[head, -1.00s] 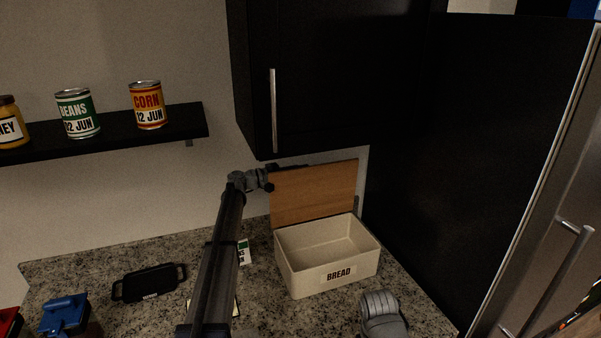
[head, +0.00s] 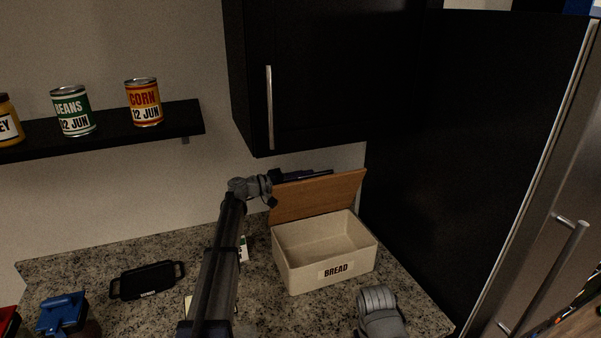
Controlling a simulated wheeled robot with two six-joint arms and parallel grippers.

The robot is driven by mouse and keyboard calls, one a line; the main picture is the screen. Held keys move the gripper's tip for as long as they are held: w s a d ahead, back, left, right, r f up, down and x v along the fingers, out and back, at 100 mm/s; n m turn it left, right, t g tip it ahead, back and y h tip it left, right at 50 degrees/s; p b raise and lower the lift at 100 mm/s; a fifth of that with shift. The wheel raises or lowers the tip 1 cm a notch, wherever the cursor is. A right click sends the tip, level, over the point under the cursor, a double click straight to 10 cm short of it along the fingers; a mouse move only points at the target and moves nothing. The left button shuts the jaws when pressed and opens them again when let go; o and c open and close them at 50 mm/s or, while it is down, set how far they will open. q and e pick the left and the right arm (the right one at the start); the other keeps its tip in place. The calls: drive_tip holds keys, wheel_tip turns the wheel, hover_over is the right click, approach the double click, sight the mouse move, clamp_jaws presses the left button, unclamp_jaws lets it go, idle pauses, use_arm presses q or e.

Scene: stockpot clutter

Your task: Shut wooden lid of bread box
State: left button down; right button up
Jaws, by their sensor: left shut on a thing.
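The bread box (head: 327,272) is a cream bin with a BREAD label, standing on the counter, open and empty as far as I can see. Its wooden lid (head: 318,196) is raised at the back edge and leans forward a little. My left gripper (head: 322,174) reaches across the lid's top edge from the left. Its fingers are dark and partly hidden there, shut at the lid's upper edge. My right arm shows only as a grey link at the bottom, and its gripper is out of view.
A black cabinet (head: 330,75) hangs close above the lid. A tall dark fridge side (head: 460,150) stands to the right. A black tray-like item (head: 147,280) and a blue-topped item (head: 62,312) lie on the granite counter (head: 110,258). A shelf (head: 180,118) holds cans.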

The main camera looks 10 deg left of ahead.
sight(287, 193)
use_arm(q)
drive_tip(key=s+d, duration=0.1)
drive_tip(key=s+f+m, duration=0.1)
drive_tip(key=shift+s+d+m+b, duration=0.3)
drive_tip(key=shift+s+d+b, duration=0.05)
drive_tip(key=shift+s+d, duration=0.05)
drive_tip(key=shift+s+d+f, duration=0.3)
drive_tip(key=shift+s+d, duration=0.15)
drive_tip(key=shift+s, duration=0.15)
drive_tip(key=c, duration=0.8)
unclamp_jaws()
drive_tip(key=shift+a, duration=0.1)
drive_tip(key=shift+v, duration=3.85)
drive_tip(key=shift+c, duration=0.2)
